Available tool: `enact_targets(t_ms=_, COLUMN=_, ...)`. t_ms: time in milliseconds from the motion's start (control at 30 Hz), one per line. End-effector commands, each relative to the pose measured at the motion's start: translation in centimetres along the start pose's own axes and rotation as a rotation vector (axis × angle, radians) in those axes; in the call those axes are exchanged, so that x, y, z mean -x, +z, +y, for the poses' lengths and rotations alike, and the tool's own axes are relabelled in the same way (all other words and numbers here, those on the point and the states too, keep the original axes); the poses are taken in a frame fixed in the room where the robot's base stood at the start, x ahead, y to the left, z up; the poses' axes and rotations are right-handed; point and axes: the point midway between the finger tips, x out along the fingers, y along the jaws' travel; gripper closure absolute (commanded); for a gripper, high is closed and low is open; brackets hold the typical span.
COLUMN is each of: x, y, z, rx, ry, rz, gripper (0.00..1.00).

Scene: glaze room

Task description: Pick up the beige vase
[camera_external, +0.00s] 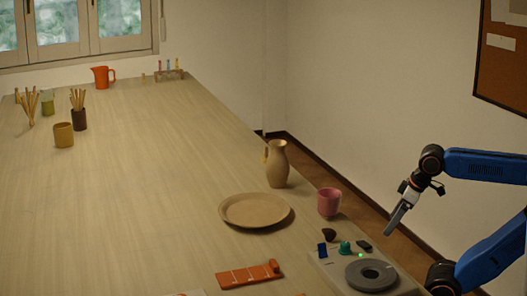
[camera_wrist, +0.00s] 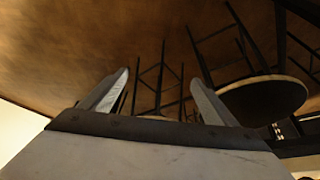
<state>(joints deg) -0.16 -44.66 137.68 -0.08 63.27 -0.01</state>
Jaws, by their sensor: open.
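The beige vase (camera_external: 279,165) stands upright on the long wooden table in the external view. It has a narrow neck and what looks like a handle on its left side. My gripper (camera_external: 396,221) is to the right of the vase and apart from it, with its fingers pointing down and left. In the wrist view my gripper (camera_wrist: 162,83) has its two fingers spread, with nothing between them. The vase cannot be made out in the wrist view.
A round tan plate (camera_external: 255,220) lies in front of the vase. A pink cup (camera_external: 329,202) stands to its right. A panel with a grey disc (camera_external: 371,288) and small items is nearer. An orange-brown strip (camera_external: 240,278) lies front left. The table's left middle is clear.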

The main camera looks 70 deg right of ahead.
Motion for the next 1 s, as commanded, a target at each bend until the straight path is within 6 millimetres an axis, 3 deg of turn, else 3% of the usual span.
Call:
enact_targets(t_ms=33, x=2.4, y=-1.2, z=0.0, rx=0.0, ry=0.0, rz=0.007, gripper=0.18)
enact_targets(t_ms=300, x=15.6, y=-7.0, z=0.0, rx=0.0, ry=0.0, rz=0.004, gripper=0.18)
enact_targets(t_ms=500, x=23.0, y=-10.3, z=0.0, rx=0.0, ry=0.0, rz=0.003, gripper=0.18)
enact_targets(t_ms=733, x=28.9, y=-12.8, z=0.1, rx=0.0, ry=0.0, rz=0.002, gripper=0.18)
enact_targets(t_ms=1000, x=28.4, y=-17.8, z=-0.5, rx=-0.221, ry=-0.001, rz=-0.056, gripper=0.18)
